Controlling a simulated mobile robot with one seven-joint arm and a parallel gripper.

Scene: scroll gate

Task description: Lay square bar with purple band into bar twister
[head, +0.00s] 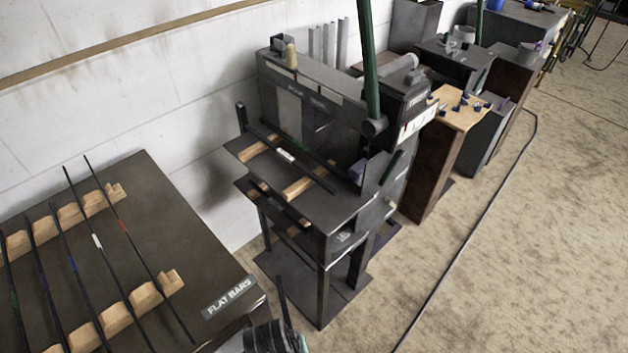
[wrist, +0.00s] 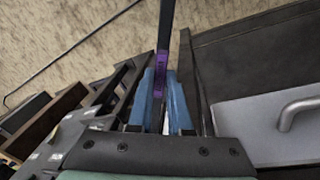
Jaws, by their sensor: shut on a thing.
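My gripper (wrist: 163,85) is shut on a dark bar (wrist: 166,30) with a purple band (wrist: 161,66) between its blue fingers. The bar points up and away in the wrist view. In the head view my gripper (head: 277,338) is at the bottom edge, partly cut off, and a short piece of the dark bar (head: 284,302) sticks up from it. It is in front of a dark machine (head: 285,85) with green levers and a shelf (head: 322,205). I cannot tell for certain which machine is the bar twister.
A dark table (head: 225,270) labelled FLAT BARS at left carries several banded bars on wooden notched rests. A white-banded bar (head: 287,156) lies on the machine's shelf. More machines and a wooden-topped stand (head: 462,112) follow along the wall. Open floor (head: 530,250) lies right, crossed by a cable.

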